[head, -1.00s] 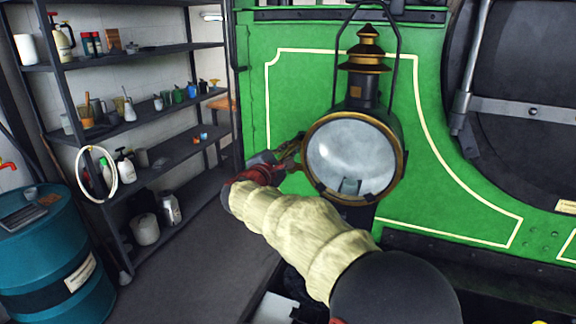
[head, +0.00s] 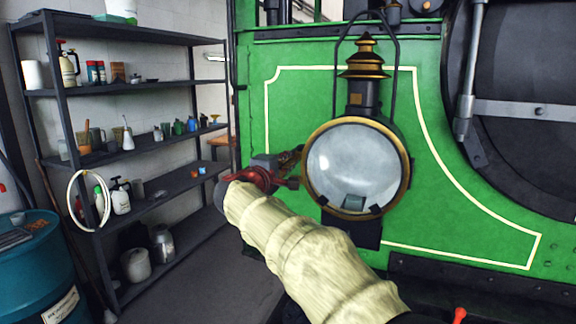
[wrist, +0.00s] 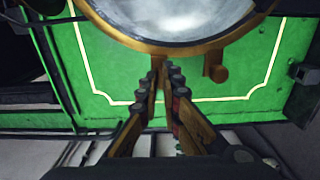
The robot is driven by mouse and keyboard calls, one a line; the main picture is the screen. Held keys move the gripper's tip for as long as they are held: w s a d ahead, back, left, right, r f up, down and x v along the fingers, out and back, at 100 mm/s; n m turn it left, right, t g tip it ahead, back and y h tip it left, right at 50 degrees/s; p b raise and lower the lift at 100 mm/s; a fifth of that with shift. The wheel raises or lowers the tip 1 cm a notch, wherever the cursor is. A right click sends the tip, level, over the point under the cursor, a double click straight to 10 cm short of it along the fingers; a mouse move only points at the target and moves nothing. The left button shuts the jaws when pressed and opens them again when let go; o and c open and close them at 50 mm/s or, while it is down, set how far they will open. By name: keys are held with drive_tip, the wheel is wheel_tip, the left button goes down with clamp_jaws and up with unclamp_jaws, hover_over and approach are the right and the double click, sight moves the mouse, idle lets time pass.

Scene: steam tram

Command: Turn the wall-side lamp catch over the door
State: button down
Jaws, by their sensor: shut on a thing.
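The lamp (head: 352,165) has a round glass front, a brass rim and a tiered chimney, and stands against the green tram front. My gripper (head: 297,160) is at the left edge of its rim, on the side of the shelves. In the wrist view my gripper (wrist: 160,66) has its fingers drawn together at the brass rim (wrist: 130,43), shut on a small part there, which I take as the wall-side catch. The fingertips hide that catch, so its angle cannot be told. A brown tab (wrist: 215,66) sticks out from the rim beside the fingers, apart from them.
A dark shelf rack (head: 150,97) with bottles and cans stands to the left. A blue drum (head: 35,270) is at the lower left. A wire handle (head: 393,70) arches over the lamp. The big dark round door (head: 525,70) is at the right.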

drive_tip(key=shift+r, duration=0.3)
drive_tip(key=c, duration=2.4)
unclamp_jaws()
drive_tip(key=shift+a, duration=0.1)
drive_tip(key=o, duration=0.4)
drive_tip(key=shift+f, duration=0.2)
drive_tip(key=v, duration=1.2)
